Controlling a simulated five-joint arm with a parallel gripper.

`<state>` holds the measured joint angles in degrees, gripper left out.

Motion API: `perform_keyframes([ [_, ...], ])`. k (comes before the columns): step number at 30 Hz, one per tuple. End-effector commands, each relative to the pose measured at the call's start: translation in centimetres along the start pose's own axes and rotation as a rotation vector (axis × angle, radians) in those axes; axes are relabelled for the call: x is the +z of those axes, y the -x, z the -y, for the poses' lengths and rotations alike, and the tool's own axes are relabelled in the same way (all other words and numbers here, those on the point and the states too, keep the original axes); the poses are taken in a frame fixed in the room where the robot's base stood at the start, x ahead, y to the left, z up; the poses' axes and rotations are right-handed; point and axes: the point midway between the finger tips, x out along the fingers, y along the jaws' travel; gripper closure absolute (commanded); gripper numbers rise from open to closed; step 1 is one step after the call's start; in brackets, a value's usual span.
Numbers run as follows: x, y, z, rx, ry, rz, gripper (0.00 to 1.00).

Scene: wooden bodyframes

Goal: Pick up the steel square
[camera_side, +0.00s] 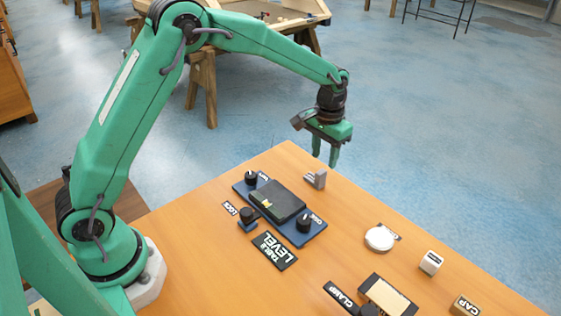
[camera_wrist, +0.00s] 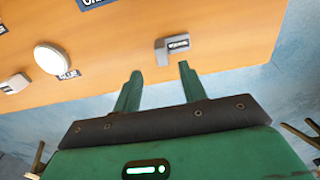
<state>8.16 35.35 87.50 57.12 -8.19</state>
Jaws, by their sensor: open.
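The steel square (camera_side: 316,180) is a small grey angled piece near the far corner of the wooden table. In the wrist view the steel square (camera_wrist: 162,53) shows as a grey L shape with a small dark label beside its arm. My gripper (camera_side: 325,157) is open and empty, above and a little beyond the square near the table's far edge. In the wrist view my gripper (camera_wrist: 159,71) has its two green fingers apart, with the square just ahead of the gap between the tips. The fingers appear not to touch it.
A blue panel (camera_side: 312,235) with knobs and a dark block lies close to the square. A "TABLE LEVEL" plate (camera_side: 274,251), a white round disc (camera_side: 380,238), a white block (camera_side: 431,262) and a "CAP" block (camera_side: 466,306) are nearer. Bare tabletop (camera_side: 345,210) lies between square and disc.

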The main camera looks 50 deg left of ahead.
Motion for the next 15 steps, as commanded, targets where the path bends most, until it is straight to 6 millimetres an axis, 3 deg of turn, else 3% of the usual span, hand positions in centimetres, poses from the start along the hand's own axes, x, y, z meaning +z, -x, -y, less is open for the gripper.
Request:
perform_keyframes([
  [6, 0.1, -1.7, 0.0, 0.000, 0.000, 0.001, 0.58],
  [15, 0.1, -2.3, 0.1, 0.000, 0.000, 0.002, 0.58],
])
